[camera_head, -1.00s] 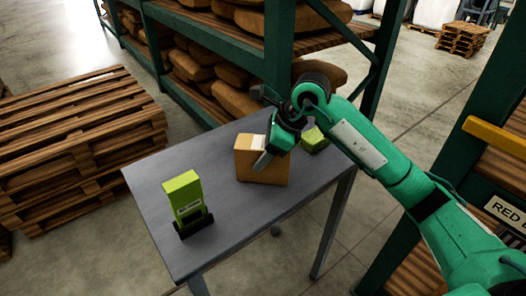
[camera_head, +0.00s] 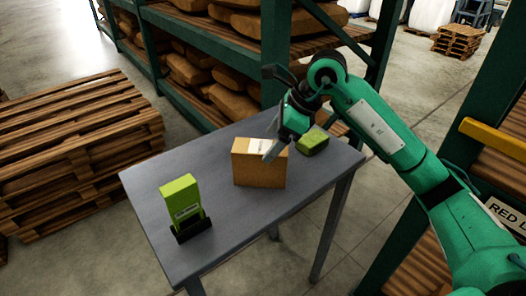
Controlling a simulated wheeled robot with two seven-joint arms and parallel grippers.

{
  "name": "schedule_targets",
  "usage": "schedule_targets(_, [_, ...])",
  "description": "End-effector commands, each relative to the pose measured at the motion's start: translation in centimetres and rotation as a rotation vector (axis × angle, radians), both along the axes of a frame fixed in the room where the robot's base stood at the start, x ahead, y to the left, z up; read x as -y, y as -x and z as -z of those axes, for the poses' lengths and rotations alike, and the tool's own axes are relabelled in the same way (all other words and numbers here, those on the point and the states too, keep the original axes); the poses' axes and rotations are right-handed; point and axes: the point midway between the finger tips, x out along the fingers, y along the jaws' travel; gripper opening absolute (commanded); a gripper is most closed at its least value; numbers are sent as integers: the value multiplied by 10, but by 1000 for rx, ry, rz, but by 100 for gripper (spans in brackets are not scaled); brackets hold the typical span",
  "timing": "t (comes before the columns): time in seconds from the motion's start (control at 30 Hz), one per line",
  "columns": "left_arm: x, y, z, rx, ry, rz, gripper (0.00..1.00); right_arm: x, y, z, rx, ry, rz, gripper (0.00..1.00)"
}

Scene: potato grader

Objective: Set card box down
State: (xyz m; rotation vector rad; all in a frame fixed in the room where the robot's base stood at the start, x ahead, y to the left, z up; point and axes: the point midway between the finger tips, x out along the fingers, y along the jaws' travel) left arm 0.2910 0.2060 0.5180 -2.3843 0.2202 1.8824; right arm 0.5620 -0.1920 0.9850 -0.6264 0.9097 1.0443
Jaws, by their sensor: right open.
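The card box (camera_head: 258,170), brown with a pale label on top, stands on the grey table (camera_head: 225,218) near its middle. My right gripper (camera_head: 272,142) is open above the right side of the box. One finger shows in front of the box's upper right corner, and the other finger is mostly hidden behind the gripper body. I cannot tell whether a finger touches the box. My left gripper does not show.
A green box in a black holder (camera_head: 182,208) stands at the table's left front. A smaller green item (camera_head: 313,141) lies right of the card box. Wooden pallets (camera_head: 80,140) are stacked at left. A shelf with brown sacks (camera_head: 185,70) stands behind the table.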

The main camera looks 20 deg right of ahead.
Motion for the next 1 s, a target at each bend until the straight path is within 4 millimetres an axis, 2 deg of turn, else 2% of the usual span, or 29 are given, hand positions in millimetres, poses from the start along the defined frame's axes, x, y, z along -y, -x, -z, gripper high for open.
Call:
schedule_targets(0.1, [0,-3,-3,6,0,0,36,12,5,-22,4,2,1,77])
schedule_targets(0.33, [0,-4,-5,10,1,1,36,25,12,-47,1,0,0,77])
schedule_targets(1.0, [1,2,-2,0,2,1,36,26,13,-51,-1,1,0,77])
